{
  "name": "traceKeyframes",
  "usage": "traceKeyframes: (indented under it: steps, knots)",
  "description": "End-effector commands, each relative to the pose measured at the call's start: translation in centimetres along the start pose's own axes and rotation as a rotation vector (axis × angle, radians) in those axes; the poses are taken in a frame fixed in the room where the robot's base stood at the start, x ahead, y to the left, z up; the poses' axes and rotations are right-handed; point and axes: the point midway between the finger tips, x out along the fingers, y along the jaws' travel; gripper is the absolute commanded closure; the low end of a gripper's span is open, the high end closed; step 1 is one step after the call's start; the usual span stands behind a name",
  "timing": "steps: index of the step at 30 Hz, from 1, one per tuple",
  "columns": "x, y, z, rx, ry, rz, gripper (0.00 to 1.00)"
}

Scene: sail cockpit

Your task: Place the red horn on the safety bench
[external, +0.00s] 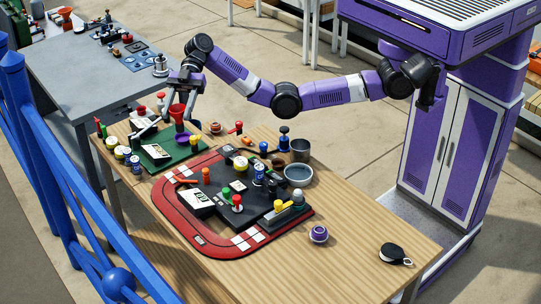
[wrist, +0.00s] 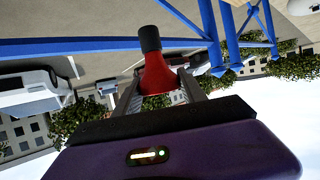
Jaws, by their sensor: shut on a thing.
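My gripper (external: 182,97) is at the far left end of the wooden table, above the green board (external: 184,160). It is shut on the red horn (external: 177,111). In the wrist view the red horn (wrist: 157,75) sits between the two fingers of my gripper (wrist: 160,90), its black end pointing away from the palm. A grey bench (external: 75,75) stands beyond the wooden table at the upper left; no label shows whether it is the safety bench. Whether the horn touches anything below it is hard to tell.
The wooden table (external: 345,265) holds a red track-shaped tray (external: 215,245) crowded with small items. Several cans and a metal cup (external: 300,149) stand around it. The grey bench has small items at its back. A blue railing (external: 60,175) runs along the left. The table's near right is mostly clear.

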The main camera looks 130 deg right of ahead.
Motion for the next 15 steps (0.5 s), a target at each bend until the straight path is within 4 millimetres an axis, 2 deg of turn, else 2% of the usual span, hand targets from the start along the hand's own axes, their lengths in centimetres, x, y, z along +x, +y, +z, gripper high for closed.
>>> traceKeyframes:
  steps: [1,6,11,15]
  knots:
    - [2.0,-1.5,-1.4,-0.013,0.0,-0.029,0.97]
    - [8.1,-6.7,-4.0,-0.051,0.0,-0.115,0.97]
    - [13.3,-12.3,-6.2,-0.088,0.0,-0.198,0.97]
    - [17.2,-17.7,-8.0,-0.12,0.002,-0.27,0.97]
